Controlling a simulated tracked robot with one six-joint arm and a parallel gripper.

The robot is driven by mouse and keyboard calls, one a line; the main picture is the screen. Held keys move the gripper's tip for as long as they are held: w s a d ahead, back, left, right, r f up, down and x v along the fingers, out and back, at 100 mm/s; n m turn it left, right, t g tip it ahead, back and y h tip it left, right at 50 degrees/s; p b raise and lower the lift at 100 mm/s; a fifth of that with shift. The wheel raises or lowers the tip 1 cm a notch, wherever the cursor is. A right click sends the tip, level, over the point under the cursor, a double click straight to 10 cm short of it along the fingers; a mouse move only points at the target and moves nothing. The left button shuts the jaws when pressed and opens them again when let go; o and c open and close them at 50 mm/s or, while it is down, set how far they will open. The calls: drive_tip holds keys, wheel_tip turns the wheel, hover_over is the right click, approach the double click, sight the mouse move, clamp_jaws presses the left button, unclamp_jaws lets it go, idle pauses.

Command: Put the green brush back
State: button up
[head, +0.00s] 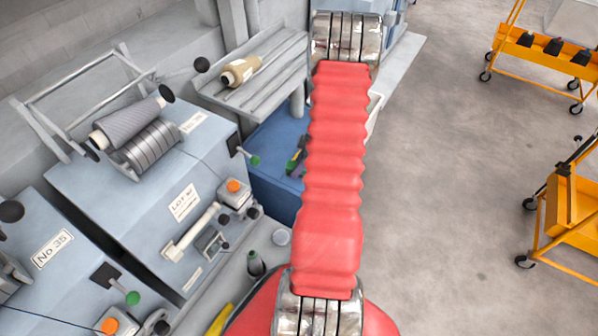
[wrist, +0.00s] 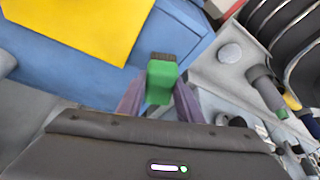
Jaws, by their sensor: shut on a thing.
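The green brush (wrist: 161,84) is in the middle of the wrist view, with its dark bristles pointing away from me. My gripper (wrist: 159,96) is shut on it, with one purple-grey finger on each side of the green body. The brush is over or in front of a blue surface (wrist: 187,38); I cannot tell whether it touches it. In the head view my red arm hides most of the gripper area. A small dark and green shape shows at the arm's left edge there, too small to name surely.
A yellow panel (wrist: 75,25) lies near the brush's upper left. A grey ledge (wrist: 208,68) with a round lid (wrist: 230,53) is at right. In the head view, grey-blue machines (head: 150,215) and a blue box (head: 272,150) stand left. Yellow carts (head: 545,48) stand right, with clear floor between.

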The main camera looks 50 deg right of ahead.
drive_tip(key=shift+f, duration=0.1)
drive_tip(key=shift+f, duration=1.75)
drive_tip(key=o, duration=1)
drive_tip(key=v, duration=1.2)
